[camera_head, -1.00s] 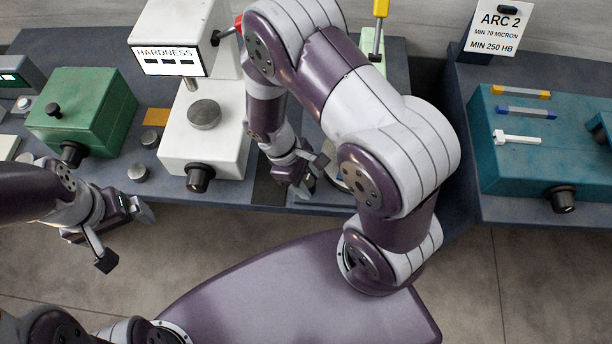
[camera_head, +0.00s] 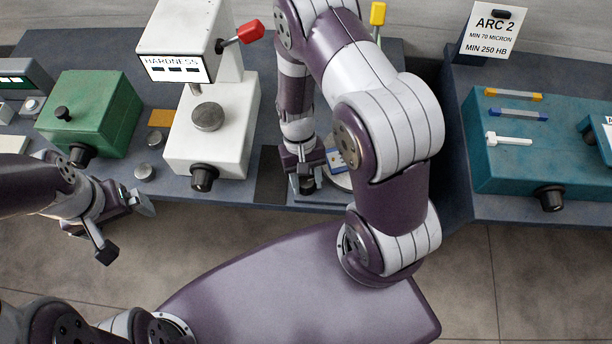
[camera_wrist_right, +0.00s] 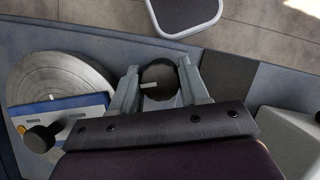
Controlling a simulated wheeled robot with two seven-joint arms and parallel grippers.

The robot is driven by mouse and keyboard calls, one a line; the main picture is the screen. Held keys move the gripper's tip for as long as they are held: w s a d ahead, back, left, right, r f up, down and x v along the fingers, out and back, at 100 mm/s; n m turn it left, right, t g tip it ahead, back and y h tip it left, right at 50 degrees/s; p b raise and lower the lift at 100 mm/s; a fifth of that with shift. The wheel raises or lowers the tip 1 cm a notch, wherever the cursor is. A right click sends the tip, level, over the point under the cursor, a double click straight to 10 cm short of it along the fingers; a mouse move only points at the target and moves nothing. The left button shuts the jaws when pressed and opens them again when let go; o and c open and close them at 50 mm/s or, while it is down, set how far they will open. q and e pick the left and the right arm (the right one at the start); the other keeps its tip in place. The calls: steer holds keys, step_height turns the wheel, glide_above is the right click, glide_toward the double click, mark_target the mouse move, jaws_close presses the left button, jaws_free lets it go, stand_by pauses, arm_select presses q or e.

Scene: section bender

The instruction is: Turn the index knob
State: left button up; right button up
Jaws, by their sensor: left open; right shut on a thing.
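The index knob is a dark round knob (camera_wrist_right: 158,80) with a white pointer line, seen from above in the right wrist view. The two grey fingers of my right gripper (camera_wrist_right: 159,87) stand on either side of it, shut on it. In the head view my right gripper (camera_head: 303,178) points down at the bench's front edge, with the dark knob (camera_head: 306,185) partly hidden below it. Beside it are a round grey disc (camera_wrist_right: 62,82) and a blue-and-cream block (camera_wrist_right: 66,112). My left gripper (camera_head: 126,228) is open and empty, in front of the bench at left.
A white hardness tester (camera_head: 208,140) with a red-tipped lever (camera_head: 242,36) stands left of my right arm. A green box (camera_head: 90,112) is farther left. A teal machine (camera_head: 525,150) is on the right bench, below an ARC 2 sign (camera_head: 490,32).

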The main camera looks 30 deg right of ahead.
steer(key=m, duration=0.2)
steer(key=m+t+y, duration=0.1)
steer(key=m, duration=0.1)
steer(key=shift+y, duration=0.3)
steer(key=shift+m+t+y, duration=0.4)
steer(key=shift+m+y, duration=0.1)
steer(key=shift+m, duration=1.6)
steer(key=o, duration=1.1)
steer(key=shift+c, duration=0.2)
steer(key=v, duration=1.2)
steer(key=shift+d+r, duration=0.15)
steer(key=shift+r, duration=0.2)
